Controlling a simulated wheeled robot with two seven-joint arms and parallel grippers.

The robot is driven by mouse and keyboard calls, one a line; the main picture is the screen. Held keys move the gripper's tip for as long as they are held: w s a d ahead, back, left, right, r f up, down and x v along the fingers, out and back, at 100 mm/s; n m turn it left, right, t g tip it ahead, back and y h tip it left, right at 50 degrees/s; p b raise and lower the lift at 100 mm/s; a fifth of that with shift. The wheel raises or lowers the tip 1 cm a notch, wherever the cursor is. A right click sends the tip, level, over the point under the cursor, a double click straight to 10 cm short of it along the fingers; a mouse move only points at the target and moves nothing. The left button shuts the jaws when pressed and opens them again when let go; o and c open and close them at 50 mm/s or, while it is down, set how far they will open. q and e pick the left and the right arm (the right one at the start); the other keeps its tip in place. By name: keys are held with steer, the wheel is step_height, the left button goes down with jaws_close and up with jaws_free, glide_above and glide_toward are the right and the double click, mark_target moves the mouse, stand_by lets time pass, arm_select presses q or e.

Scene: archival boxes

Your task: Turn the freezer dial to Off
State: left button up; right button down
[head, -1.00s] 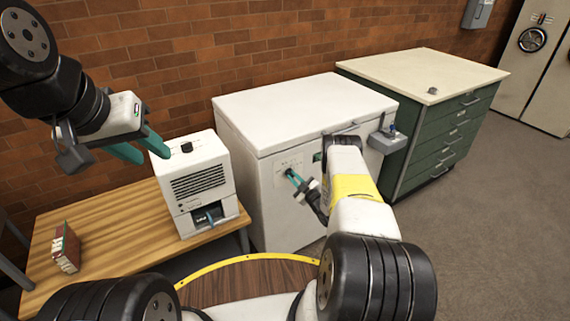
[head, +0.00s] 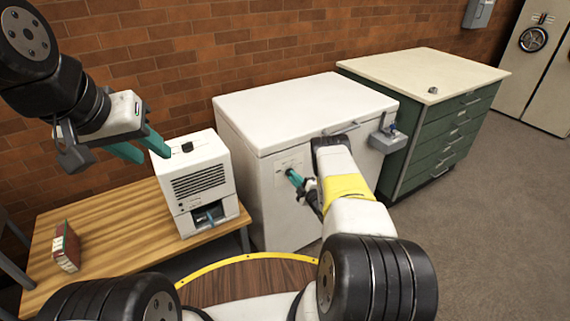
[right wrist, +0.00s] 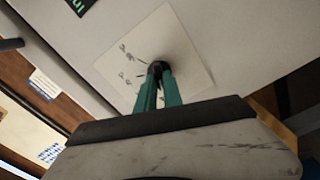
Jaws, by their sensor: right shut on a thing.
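The white chest freezer (head: 285,210) stands against the brick wall in the middle of the head view. Its dial plate (head: 287,166) is on the front, near the left corner. In the right wrist view, the plate (right wrist: 185,40) carries small marks that I cannot read. My right gripper (head: 293,178) is at the plate, and its teal fingers are shut on the dark dial (right wrist: 156,69). The fingers hide most of the dial, and I cannot tell its setting. My left gripper (head: 150,150) is raised with its two teal fingers apart and empty, by the white bench machine.
The white bench machine (head: 198,185) stands on a wooden table (head: 120,225), with red-and-cream books (head: 66,247) at left. A grey holder (head: 388,141) is on the freezer's right side. A green drawer cabinet (head: 440,140) stands right. The floor at right is clear.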

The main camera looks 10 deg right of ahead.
steer(key=shift+f, duration=0.15)
steer(key=c, duration=1.5)
jaws_free()
steer(key=shift+s, duration=0.1)
steer(key=v, duration=0.7)
steer(key=shift+s+d, duration=0.15)
steer(key=shift+s, duration=0.15)
